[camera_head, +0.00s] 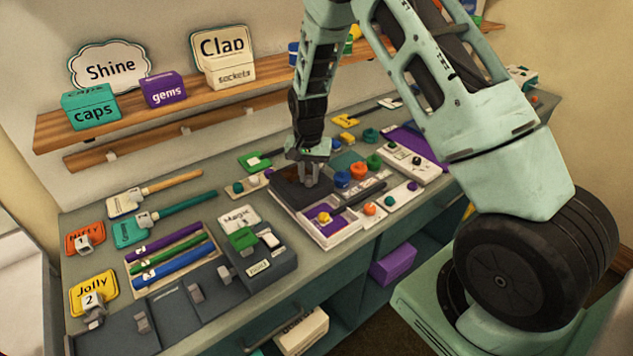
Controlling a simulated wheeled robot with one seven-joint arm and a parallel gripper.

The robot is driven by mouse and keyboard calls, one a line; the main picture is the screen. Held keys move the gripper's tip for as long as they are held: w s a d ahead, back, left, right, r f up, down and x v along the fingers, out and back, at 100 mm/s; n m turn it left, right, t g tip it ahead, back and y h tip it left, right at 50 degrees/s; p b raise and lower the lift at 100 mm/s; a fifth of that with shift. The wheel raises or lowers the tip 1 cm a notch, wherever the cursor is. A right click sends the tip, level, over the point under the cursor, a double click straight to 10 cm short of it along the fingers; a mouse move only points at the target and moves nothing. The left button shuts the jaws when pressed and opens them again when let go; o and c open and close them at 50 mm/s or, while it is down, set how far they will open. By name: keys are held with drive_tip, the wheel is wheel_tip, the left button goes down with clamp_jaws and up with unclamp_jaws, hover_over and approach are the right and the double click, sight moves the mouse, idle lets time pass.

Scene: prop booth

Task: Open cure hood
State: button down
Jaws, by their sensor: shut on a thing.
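The cure hood appears to be the dark, smoky lid (289,195) on a white-framed unit (331,237) in the middle of the bench. My gripper (309,183) points down at the lid's right part. Its fingers are shut on a small part there, most likely the hood's handle, which the fingers mostly hide. The lid looks low over the unit; I cannot tell whether it is raised at all. A purple recess with a yellow knob (323,217) shows in the unit's front part.
Several coloured knobs and pots, such as an orange one (358,171), stand close to the right of my gripper. A dark block with a green switch (242,238) is at the front left. A tray of coloured rods (171,258) lies further left. A shelf (180,108) runs along the back wall.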

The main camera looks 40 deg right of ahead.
drive_tip(key=shift+w, duration=0.35)
drive_tip(key=c, duration=1.2)
unclamp_jaws()
wheel_tip(320, 180, up, 18)
drive_tip(key=b, duration=0.4)
drive_tip(key=shift+f, duration=0.25)
